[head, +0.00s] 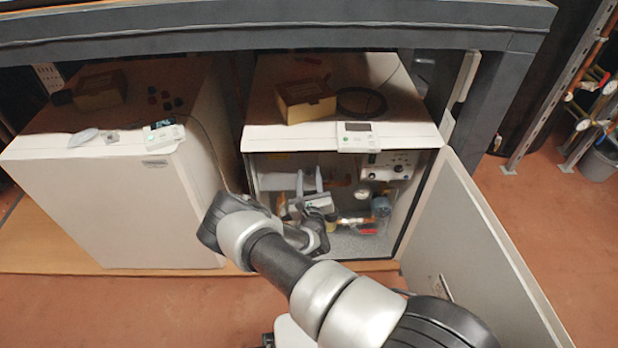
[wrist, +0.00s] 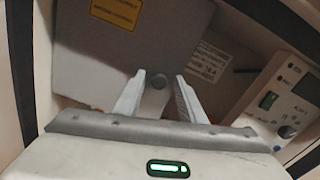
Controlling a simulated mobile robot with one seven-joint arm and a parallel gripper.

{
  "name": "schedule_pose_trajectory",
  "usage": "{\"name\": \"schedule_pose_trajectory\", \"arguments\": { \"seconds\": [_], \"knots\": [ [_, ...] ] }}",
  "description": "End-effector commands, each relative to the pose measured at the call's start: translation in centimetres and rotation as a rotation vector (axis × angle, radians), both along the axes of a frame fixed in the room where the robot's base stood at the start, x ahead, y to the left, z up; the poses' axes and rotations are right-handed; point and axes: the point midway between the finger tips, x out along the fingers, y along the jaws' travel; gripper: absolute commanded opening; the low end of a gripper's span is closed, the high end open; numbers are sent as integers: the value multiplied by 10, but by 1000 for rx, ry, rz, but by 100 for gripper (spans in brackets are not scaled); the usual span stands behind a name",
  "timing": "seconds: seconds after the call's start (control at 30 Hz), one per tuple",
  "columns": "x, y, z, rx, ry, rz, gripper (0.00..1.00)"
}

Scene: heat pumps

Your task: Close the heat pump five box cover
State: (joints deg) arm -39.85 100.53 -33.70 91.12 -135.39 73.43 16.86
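The open heat pump (head: 262,139) is a white box in the middle of the head view, its front open and its inner parts showing. Its cover (head: 490,255), a flat pale panel, stands swung wide open at the right side.
A second white heat pump (head: 110,205), closed, stands at the left. A cardboard box (head: 306,100) and a coiled dark cable (head: 361,102) lie on top of the open one. A grey frame (head: 300,28) runs overhead. Orange floor (head: 80,310) is clear in front.

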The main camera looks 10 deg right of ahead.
Motion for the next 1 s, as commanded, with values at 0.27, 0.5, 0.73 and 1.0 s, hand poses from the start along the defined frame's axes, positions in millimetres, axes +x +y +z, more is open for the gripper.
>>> {"name": "schedule_pose_trajectory", "arguments": {
  "seconds": [0.27,0.5,0.73,1.0],
  "knots": [
    [-1,1,0,1,0,1,38],
    [-25,4,1,-1,2,0,38],
    [-79,10,1,-1,4,2,38],
    [-141,17,1,-2,3,1,38]
  ]
}}
